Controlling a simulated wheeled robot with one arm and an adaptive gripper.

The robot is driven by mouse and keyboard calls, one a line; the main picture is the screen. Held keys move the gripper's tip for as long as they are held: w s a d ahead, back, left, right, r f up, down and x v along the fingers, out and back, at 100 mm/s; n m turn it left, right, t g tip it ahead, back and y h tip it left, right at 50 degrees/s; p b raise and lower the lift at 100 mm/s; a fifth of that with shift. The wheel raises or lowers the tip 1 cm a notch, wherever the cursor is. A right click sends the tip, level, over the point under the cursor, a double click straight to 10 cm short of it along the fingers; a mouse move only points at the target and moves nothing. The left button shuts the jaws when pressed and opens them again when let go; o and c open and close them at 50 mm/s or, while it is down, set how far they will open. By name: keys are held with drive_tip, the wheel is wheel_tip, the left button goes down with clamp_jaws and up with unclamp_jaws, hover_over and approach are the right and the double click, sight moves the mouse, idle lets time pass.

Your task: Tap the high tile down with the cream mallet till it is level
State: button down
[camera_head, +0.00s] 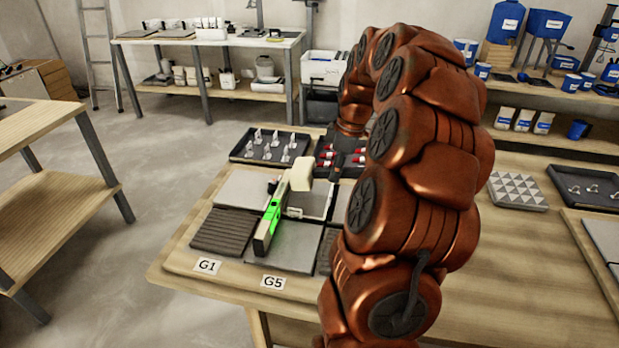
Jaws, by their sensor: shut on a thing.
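The cream mallet (301,174) shows as a pale block head above the far middle of the tile panel; its handle is mostly hidden. My gripper (334,163) is at the right of the head, partly behind my arm, and is shut on the mallet. The tiles lie in a grid: a light grey tile (243,188) at far left, a dark ribbed tile (224,233) by label G1, and a light grey tile (294,246) by label G5. A level with a bright green face (271,216) lies across the middle column. I cannot tell which tile is high.
A tray of metal clips (270,146) and a tray of red-tipped pieces (325,158) stand behind the panel. A patterned tile (517,190) and another dark tray (588,188) are at the right. My arm hides the panel's right side. The bench's front-right surface (520,285) is clear.

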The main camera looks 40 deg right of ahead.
drive_tip(key=shift+f+b, duration=0.95)
drive_tip(key=shift+f, duration=1.1)
drive_tip(key=shift+r+p, duration=0.6)
drive_tip(key=shift+r, duration=1.7)
wheel_tip(320, 180, down, 6)
drive_tip(key=b, duration=0.3)
drive_tip(key=shift+f, duration=0.1)
drive_tip(key=shift+r+p, duration=0.3)
drive_tip(key=shift+r, duration=0.3)
drive_tip(key=shift+r+p, duration=0.8)
drive_tip(key=shift+r, duration=1.7)
